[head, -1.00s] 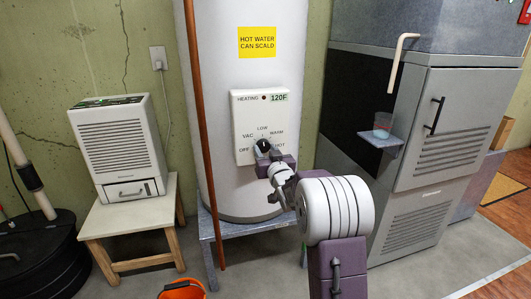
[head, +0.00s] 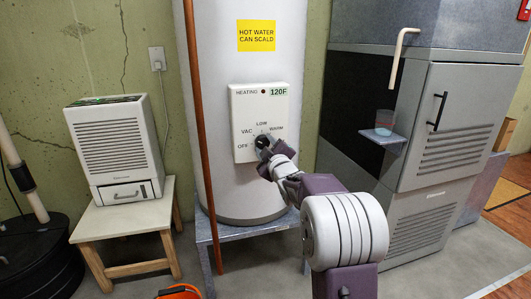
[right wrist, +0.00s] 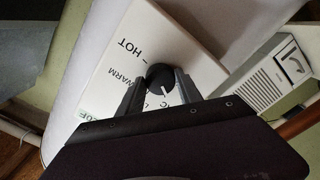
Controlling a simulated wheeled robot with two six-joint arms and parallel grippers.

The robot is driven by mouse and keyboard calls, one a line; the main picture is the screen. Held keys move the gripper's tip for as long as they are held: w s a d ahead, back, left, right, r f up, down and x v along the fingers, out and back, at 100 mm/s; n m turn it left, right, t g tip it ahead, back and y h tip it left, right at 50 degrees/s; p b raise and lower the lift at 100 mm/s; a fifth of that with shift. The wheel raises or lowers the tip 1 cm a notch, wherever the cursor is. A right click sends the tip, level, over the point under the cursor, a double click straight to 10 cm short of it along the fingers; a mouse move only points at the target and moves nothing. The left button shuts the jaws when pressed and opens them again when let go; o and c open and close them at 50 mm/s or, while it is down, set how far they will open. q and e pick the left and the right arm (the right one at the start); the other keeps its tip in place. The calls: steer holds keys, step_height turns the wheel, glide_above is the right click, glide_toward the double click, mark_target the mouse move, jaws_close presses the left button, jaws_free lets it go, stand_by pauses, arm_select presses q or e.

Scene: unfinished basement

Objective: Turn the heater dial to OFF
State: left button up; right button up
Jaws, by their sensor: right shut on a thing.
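The heater dial (head: 262,141) is a round black knob on the white control panel (head: 243,105) of the water heater. Labels OFF, VAC, LOW and WARM show around it; HOT is hidden behind my gripper in the head view. My right gripper (head: 264,146) is shut on the dial. In the right wrist view the dial (right wrist: 159,76) sits between the two fingers. Its white mark points down in that view, on the side of the partly hidden VAC label and away from HOT. The exact setting is hard to tell. My left gripper is not in view.
A copper pipe (head: 200,150) runs upright just left of the panel. A white dehumidifier-like unit (head: 115,150) stands on a wooden stool (head: 120,219) at left. A grey cabinet (head: 436,130) with a cup (head: 385,122) on its shelf is at right. An orange bucket (head: 180,292) is at the bottom.

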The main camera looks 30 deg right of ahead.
steer(key=shift+n+b, duration=2.55)
steer(key=shift+n, duration=1.55)
steer(key=o, duration=1.4)
steer(key=shift+c, duration=0.2)
steer(key=shift+r, duration=0.1)
steer(key=p+v, duration=0.1)
steer(key=v, duration=0.8)
steer(key=shift+p, duration=0.3)
